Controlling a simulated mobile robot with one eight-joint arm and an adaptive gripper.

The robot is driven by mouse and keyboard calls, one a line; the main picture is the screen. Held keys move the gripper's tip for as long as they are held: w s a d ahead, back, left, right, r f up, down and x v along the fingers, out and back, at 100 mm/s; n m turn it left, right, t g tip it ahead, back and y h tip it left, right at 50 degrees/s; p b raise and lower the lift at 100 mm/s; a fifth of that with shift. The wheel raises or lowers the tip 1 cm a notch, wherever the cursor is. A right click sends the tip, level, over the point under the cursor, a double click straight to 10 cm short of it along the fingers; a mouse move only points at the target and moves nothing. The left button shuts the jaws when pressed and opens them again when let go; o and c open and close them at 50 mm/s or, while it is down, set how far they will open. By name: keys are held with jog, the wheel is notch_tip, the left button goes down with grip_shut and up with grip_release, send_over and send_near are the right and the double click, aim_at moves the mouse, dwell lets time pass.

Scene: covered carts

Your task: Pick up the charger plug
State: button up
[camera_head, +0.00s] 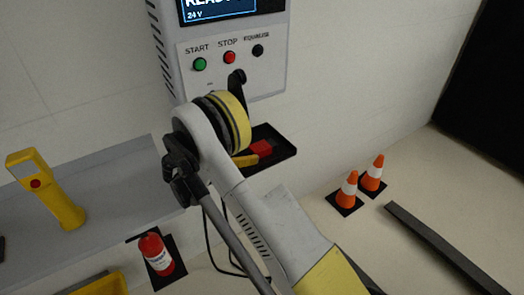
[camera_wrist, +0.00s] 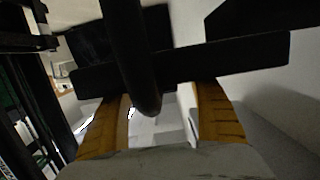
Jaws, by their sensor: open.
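A red block that looks like the charger plug (camera_head: 262,147) sits on a black tray (camera_head: 285,153) below the wall charger. My gripper shows in the wrist view (camera_wrist: 160,95) with its two orange fingers apart. A thick black rod and a dark crossbar cut across that view at the fingertips; I cannot tell what they belong to or whether they touch the fingers. In the head view, an orange-yellow piece, probably one of my fingers, is just left of the red block. My arm hides the rest of the gripper. No red shows in the wrist view.
The wall charger (camera_head: 225,62) has green, red and black buttons. A grey shelf (camera_head: 110,185) at left holds a yellow handheld device (camera_head: 50,190). A red extinguisher (camera_head: 155,252) is low at left. Two orange cones (camera_head: 348,190) and a dark floor strip (camera_head: 440,245) are at right.

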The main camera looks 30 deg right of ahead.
jog(key=d, duration=0.1)
jog(key=d+b, duration=0.1)
jog(key=d, duration=0.1)
jog(key=d+f, duration=0.1)
jog(key=shift+w+d, duration=0.1)
jog(key=shift+d, duration=0.3)
jog(key=c, duration=1.5)
jog(key=shift+r, duration=0.1)
